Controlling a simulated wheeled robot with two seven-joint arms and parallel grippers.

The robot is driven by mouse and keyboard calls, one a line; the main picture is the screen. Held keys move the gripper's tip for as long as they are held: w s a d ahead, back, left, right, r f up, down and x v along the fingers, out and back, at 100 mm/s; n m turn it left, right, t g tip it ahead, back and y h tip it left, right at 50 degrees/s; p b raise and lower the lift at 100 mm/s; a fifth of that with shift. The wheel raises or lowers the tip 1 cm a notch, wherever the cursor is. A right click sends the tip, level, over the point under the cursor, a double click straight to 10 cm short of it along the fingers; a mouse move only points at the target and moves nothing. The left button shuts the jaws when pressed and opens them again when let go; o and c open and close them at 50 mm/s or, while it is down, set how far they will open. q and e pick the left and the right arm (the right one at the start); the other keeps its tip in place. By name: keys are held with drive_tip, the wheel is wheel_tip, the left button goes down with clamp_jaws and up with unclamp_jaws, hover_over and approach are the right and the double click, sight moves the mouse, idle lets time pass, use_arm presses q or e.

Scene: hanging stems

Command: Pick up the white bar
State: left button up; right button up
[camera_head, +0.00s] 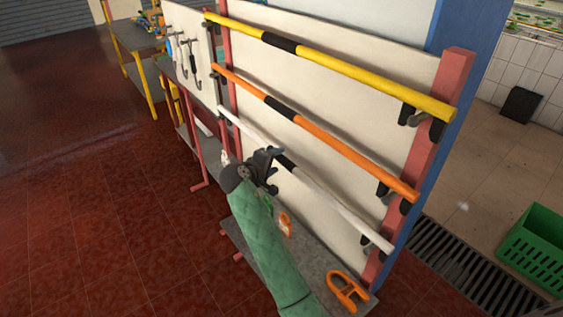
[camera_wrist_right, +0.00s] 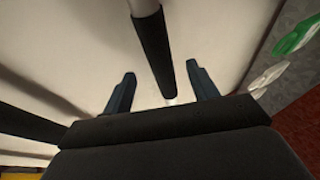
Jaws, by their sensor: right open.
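The white bar (camera_head: 335,203) is the lowest of three sloping bars on the rack's pale panel, with a black grip at its middle. It rests on black hooks near its right end. My right gripper (camera_head: 270,168), on a green-sleeved arm, is at the black grip and hides part of the bar. In the right wrist view the bar's black grip (camera_wrist_right: 153,45) runs between the two spread fingers of the gripper (camera_wrist_right: 160,72). The gripper is open. I cannot tell whether a finger touches the bar. My left gripper is not in view.
An orange bar (camera_head: 330,145) and a yellow bar (camera_head: 350,70) hang above. A grey shelf (camera_head: 308,262) below holds an orange handle-shaped item (camera_head: 347,291). A red post (camera_head: 430,150) stands at the rack's right end. A green crate (camera_head: 535,245) is at right; red floor is open at left.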

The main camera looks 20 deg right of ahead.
sight(279, 160)
drive_tip(key=shift+f+b+x, duration=0.2)
drive_tip(key=shift+b+x, duration=0.5)
drive_tip(key=shift+x, duration=0.5)
drive_tip(key=shift+w+d+f, duration=0.15)
drive_tip(key=shift+w+d, duration=0.1)
drive_tip(key=shift+d, duration=0.1)
drive_tip(key=shift+w+d+f, duration=0.1)
drive_tip(key=shift+w+d, duration=0.2)
drive_tip(key=shift+d, duration=0.1)
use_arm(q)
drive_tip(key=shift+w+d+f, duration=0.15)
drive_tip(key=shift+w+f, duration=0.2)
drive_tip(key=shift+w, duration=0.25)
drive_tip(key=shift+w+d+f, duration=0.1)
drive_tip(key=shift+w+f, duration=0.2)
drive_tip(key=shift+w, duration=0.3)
use_arm(e)
drive_tip(key=shift+s+a, duration=0.1)
drive_tip(key=c, duration=1.1)
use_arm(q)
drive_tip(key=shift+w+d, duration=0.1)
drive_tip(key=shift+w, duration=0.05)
use_arm(e)
clamp_jaws()
